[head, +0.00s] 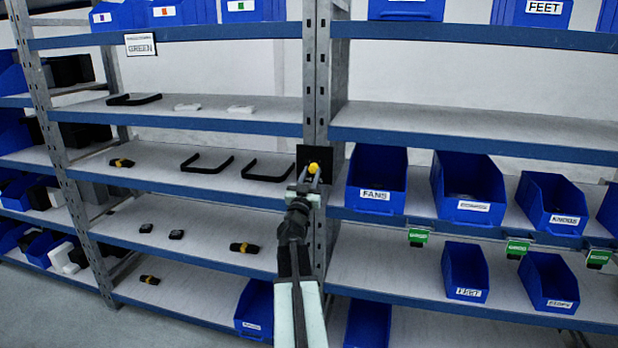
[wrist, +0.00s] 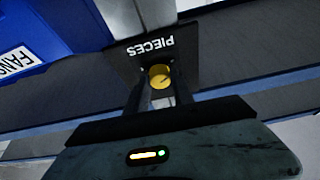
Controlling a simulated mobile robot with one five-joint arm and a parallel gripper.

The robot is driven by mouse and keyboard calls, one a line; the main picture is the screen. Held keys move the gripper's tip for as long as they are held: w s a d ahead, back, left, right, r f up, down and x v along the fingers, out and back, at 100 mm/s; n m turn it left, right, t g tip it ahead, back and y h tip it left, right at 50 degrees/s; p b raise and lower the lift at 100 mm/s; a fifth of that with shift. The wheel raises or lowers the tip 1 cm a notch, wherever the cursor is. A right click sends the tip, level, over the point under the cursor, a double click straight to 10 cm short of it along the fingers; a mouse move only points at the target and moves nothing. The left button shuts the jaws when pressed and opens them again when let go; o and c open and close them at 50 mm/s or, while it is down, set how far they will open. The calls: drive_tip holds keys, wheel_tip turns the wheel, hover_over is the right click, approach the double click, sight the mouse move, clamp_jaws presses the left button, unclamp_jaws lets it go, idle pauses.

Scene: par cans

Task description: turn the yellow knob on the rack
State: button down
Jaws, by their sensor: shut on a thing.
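The yellow knob (head: 313,168) sits on a black plate (head: 325,155) fixed to the rack's upright post, in the middle of the head view. In the wrist view the knob (wrist: 160,77) shows as a round yellow face, with the word PIECES on the black plate (wrist: 185,55), seen upside down. My gripper (head: 309,178) reaches up to the knob from below. In the wrist view its two dark fingers (wrist: 160,88) lie on either side of the knob and are shut on it. The knob's sides are partly hidden by the fingers.
A blue bin marked FANS (head: 376,180) stands close to the right of the plate; it also shows in the wrist view (wrist: 45,30). Black U-shaped handles (head: 264,172) lie on the shelf to the left. Blue shelf edges (head: 190,187) run on both sides of the post (head: 317,70).

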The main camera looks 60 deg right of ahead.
drive_tip(key=shift+d+m+g, duration=0.15)
drive_tip(key=shift+m+g, duration=0.45)
drive_tip(key=shift+m, duration=0.3)
drive_tip(key=m+g+p, duration=0.1)
drive_tip(key=m+g, duration=0.1)
drive_tip(key=m, duration=0.2)
drive_tip(key=shift+w+r, duration=0.1)
drive_tip(key=shift+r, duration=0.05)
drive_tip(key=shift+m+g+p, duration=0.65)
drive_tip(key=shift+m+g, duration=0.65)
drive_tip(key=shift+m, duration=1.2)
drive_tip(key=c, duration=1.1)
unclamp_jaws()
drive_tip(key=shift+w, duration=0.1)
